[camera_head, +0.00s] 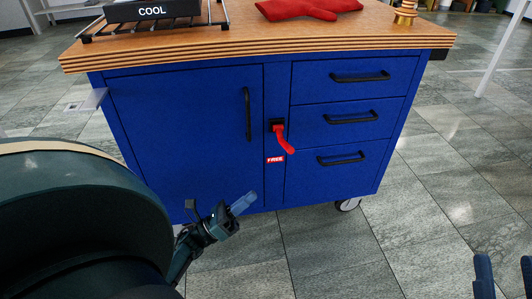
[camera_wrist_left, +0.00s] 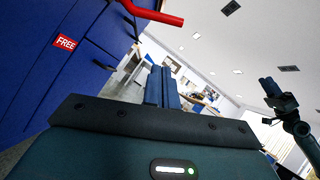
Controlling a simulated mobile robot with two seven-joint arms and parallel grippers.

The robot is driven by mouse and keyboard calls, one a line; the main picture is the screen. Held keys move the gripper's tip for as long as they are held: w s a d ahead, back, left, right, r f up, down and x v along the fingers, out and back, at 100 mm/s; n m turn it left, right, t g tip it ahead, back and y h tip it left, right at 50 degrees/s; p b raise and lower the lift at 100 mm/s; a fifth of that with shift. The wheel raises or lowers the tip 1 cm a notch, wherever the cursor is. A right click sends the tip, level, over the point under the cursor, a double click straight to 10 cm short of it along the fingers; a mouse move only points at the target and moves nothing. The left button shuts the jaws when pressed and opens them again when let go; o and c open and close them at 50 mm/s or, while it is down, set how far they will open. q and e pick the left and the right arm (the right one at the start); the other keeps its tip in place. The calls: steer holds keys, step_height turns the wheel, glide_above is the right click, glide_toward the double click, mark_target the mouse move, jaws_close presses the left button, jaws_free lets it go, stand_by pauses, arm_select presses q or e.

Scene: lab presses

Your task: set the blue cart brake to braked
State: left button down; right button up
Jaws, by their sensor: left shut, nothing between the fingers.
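The blue cart (camera_head: 190,130) stands ahead with a wooden top. Its brake is a red lever (camera_head: 284,140) on a black mount between the door and the drawers. The lever hangs down and bends right, just above a red FREE label (camera_head: 275,160). My left gripper (camera_head: 243,203) is shut and empty, below and left of the lever, apart from it. In the left wrist view its fingers (camera_wrist_left: 162,88) are together, with the red lever (camera_wrist_left: 152,14) above them and the FREE label (camera_wrist_left: 65,42) at the left. My right gripper (camera_head: 506,278) is partly in view, fingers apart.
A black door handle (camera_head: 247,114) is left of the lever, and drawer handles (camera_head: 347,117) are right of it. The cart top holds a COOL sign (camera_head: 152,11) on a rack and a red cloth-like item (camera_head: 308,9). A caster (camera_head: 348,204) shows below.

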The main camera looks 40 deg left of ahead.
arm_select(q)
steer(key=a+r+x, duration=0.1)
steer(key=r+x, duration=0.1)
steer(key=x, duration=1)
steer(key=shift+a+r, duration=0.15)
steer(key=shift+a, duration=0.15)
steer(key=shift+s+r, duration=0.1)
steer(key=shift+s, duration=0.05)
